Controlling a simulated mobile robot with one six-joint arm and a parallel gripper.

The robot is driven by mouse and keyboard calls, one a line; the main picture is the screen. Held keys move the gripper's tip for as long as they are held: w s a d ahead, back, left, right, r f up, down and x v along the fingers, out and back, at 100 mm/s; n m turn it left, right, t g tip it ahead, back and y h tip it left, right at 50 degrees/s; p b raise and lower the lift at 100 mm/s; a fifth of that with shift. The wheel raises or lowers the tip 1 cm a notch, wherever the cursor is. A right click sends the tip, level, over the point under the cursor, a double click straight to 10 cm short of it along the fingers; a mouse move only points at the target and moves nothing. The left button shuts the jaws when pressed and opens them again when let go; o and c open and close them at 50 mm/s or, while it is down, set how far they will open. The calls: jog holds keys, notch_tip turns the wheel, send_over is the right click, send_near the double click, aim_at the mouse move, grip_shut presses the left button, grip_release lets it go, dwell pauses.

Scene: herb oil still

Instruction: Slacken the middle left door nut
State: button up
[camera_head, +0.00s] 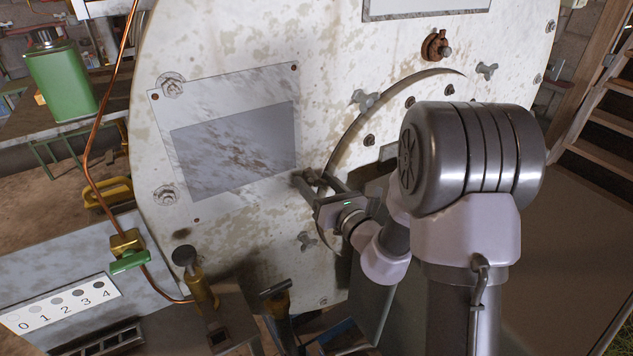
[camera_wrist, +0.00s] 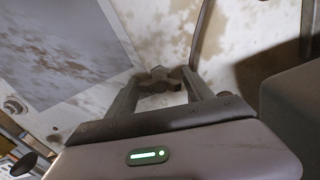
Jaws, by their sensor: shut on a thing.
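The middle left door nut (camera_wrist: 160,80) is a grey, worn wing nut at the left rim of the round door (camera_head: 392,122). My gripper (camera_head: 312,184) reaches it from the front right, and its jaws mostly hide the nut in the head view. In the wrist view my gripper (camera_wrist: 163,86) has a finger on either side of the nut and is shut on its wings. Further wing nuts show at the upper left (camera_head: 364,100), upper right (camera_head: 487,71) and lower left (camera_head: 307,240) of the door. My arm hides the door's lower right.
A spotted metal plate (camera_head: 180,130) lies left of the nut. A rusty fitting (camera_head: 434,46) sits above the door. A copper pipe (camera_head: 88,150) with a green-handled valve (camera_head: 130,262) runs down the left. Brass-coloured fittings (camera_head: 203,290) stand below. Wooden stairs (camera_head: 608,105) are at the right.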

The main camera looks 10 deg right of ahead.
jog(key=c, duration=0.4)
jog(key=shift+n, duration=0.3)
jog(key=n+b, duration=0.2)
jog(key=n, duration=0.1)
jog(key=shift+f+n+b, duration=0.1)
jog(key=shift+n+b, duration=0.25)
jog(key=shift+n, duration=0.05)
jog(key=n+b, duration=0.2)
jog(key=n, duration=0.2)
jog(key=shift+n+b, duration=0.3)
jog(key=shift+b, duration=0.1)
jog(key=n, duration=0.4)
jog(key=shift+b, duration=0.35)
jog(key=n, duration=0.5)
jog(key=shift+r, duration=0.2)
jog(key=shift+w, duration=0.1)
